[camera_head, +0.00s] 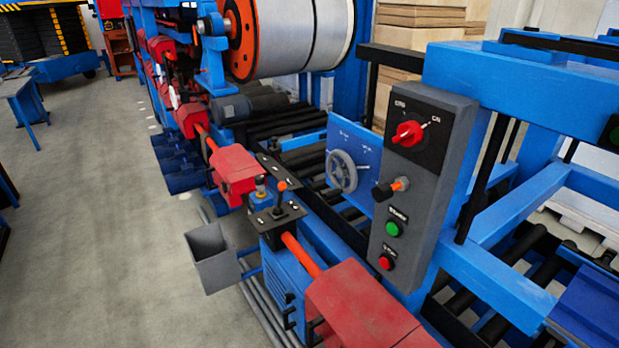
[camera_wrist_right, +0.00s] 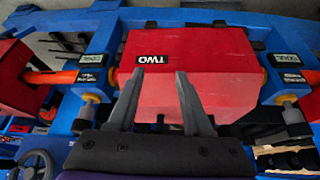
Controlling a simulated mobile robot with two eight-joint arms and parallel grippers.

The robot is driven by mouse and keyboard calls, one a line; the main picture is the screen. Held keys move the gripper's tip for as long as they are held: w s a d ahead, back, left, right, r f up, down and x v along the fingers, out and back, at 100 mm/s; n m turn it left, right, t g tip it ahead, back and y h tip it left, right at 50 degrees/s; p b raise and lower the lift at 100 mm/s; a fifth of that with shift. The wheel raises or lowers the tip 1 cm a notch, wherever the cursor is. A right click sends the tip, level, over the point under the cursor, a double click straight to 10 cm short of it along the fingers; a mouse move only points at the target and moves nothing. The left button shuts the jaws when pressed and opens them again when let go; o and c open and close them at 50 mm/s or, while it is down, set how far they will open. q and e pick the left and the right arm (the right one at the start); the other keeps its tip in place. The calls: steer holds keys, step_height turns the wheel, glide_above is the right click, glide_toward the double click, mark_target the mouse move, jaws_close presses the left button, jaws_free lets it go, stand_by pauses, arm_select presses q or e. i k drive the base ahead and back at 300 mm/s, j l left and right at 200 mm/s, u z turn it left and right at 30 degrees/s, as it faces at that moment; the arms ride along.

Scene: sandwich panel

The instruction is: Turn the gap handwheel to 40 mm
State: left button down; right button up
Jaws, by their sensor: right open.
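The grey spoked handwheel (camera_head: 342,171) is mounted on a blue panel (camera_head: 367,151) beside the grey control box in the head view. Marks on the panel are too small to read. A dark wheel (camera_wrist_right: 35,165) is partly visible at the lower left edge of the right wrist view; I cannot tell whether it is the same handwheel. My right gripper (camera_wrist_right: 158,84) is open and empty, with its two fingers apart in front of a red housing (camera_wrist_right: 205,60) labelled TWO, which appears upside down. Neither gripper shows in the head view.
The grey control box (camera_head: 424,180) carries a red selector, an orange-and-black knob (camera_head: 390,189), and green and red buttons. A lever (camera_head: 280,195) and red housings stand in front of the handwheel. A grey bin (camera_head: 212,257) hangs at the front.

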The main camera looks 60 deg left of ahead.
mark_target(338, 173)
steer(key=l+u, duration=0.1)
steer(key=u, duration=0.3)
steer(key=k+u, duration=0.1)
steer(key=u, duration=0.3)
steer(key=k+l+u, duration=0.1)
steer(key=u, duration=0.3)
steer(key=k+u, duration=0.1)
steer(key=u, duration=0.3)
steer(key=i+u, duration=0.5)
steer(key=k+l, duration=0.05)
steer(key=k, duration=0.05)
